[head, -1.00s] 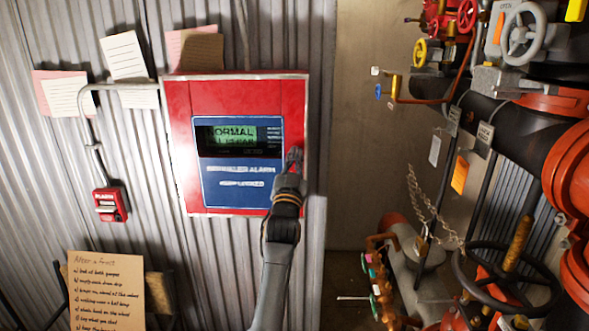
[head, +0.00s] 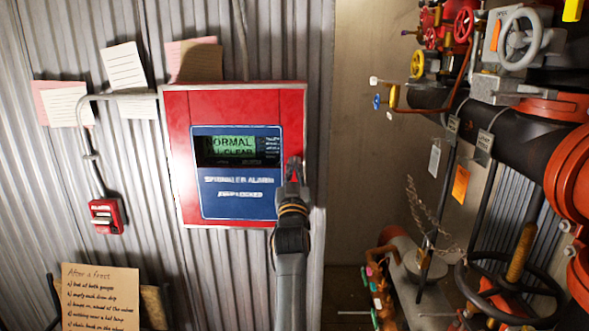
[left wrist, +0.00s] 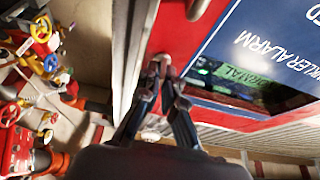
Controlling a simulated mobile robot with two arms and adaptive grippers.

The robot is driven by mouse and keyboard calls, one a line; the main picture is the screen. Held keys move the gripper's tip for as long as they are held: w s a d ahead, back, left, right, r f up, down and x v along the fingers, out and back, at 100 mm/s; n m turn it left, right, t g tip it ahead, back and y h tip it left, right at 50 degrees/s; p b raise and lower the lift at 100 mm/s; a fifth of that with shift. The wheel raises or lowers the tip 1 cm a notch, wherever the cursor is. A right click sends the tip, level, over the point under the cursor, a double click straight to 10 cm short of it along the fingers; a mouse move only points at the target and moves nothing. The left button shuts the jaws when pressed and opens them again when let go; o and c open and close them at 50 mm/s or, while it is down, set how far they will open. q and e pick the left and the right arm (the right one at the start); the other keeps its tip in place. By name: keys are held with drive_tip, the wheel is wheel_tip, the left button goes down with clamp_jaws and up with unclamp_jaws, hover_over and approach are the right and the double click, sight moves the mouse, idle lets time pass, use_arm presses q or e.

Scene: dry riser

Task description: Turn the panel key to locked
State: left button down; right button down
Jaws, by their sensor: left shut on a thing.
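The red alarm panel (head: 235,105) hangs on the corrugated wall, with a blue face (head: 238,185) and a lit green display (head: 231,145) that reads "NORMAL" and "ALL CLEAR". My left gripper (head: 294,168) is at the panel's right edge, beside the blue face. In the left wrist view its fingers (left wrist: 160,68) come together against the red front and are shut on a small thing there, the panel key. The key is mostly hidden by the fingertips, and I cannot tell which way it points. The panel also shows in the left wrist view (left wrist: 180,35). My right gripper is not in view.
A small red alarm box (head: 106,214) and pinned notes (head: 128,68) are on the wall to the left. A handwritten sheet (head: 100,297) stands below. Pipes and valve wheels (head: 522,37) crowd the right side. The beige wall (head: 370,150) between is clear.

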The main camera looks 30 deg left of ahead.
use_arm(q)
drive_tip(key=c, duration=1.5)
unclamp_jaws()
wheel_tip(320, 180, up, 10)
drive_tip(key=shift+f, duration=0.15)
